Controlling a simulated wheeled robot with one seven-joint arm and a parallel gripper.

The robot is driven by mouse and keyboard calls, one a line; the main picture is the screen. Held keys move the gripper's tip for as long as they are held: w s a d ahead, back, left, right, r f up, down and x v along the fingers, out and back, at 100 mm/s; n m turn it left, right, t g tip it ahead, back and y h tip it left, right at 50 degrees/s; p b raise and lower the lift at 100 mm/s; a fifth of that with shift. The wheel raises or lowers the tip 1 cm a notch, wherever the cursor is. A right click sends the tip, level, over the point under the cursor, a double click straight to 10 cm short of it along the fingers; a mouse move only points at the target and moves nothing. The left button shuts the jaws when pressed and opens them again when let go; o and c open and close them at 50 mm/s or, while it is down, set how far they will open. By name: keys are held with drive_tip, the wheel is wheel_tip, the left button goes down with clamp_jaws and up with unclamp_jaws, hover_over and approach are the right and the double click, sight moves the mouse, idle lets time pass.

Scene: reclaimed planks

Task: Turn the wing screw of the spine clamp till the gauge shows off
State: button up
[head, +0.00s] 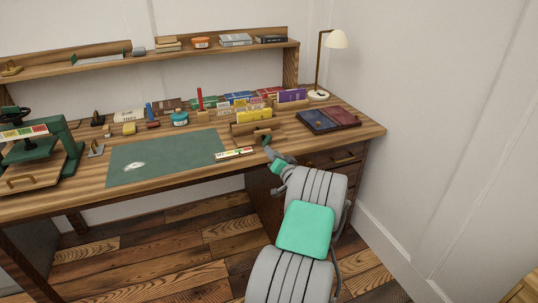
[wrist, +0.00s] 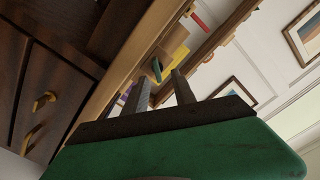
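The spine clamp (head: 243,131) is a wooden block near the desk's front edge, with a yellow book standing in it. Its wing screw (head: 265,139) is a small dark green piece on the front, and also shows in the wrist view (wrist: 156,69). The gauge (head: 234,153) is a white strip with coloured bands lying in front of the clamp; its reading is too small to tell. My gripper (head: 269,151) is close in front of the screw. In the wrist view its two dark fingers (wrist: 164,74) are apart, with the screw showing just beyond the tips, seemingly not gripped.
A green mat (head: 165,158) covers the desk left of the clamp. A green press (head: 45,150) with its own coloured strip stands far left. Dark red and blue books (head: 328,120) lie right of the clamp. Several books, jars and a lamp (head: 318,94) stand behind.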

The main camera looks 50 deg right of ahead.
sight(268, 142)
drive_tip(key=x, duration=0.5)
drive_tip(key=d+x, duration=0.1)
drive_tip(key=x, duration=0.1)
drive_tip(key=shift+s+d+r, duration=0.1)
drive_tip(key=shift+c, duration=0.3)
clamp_jaws()
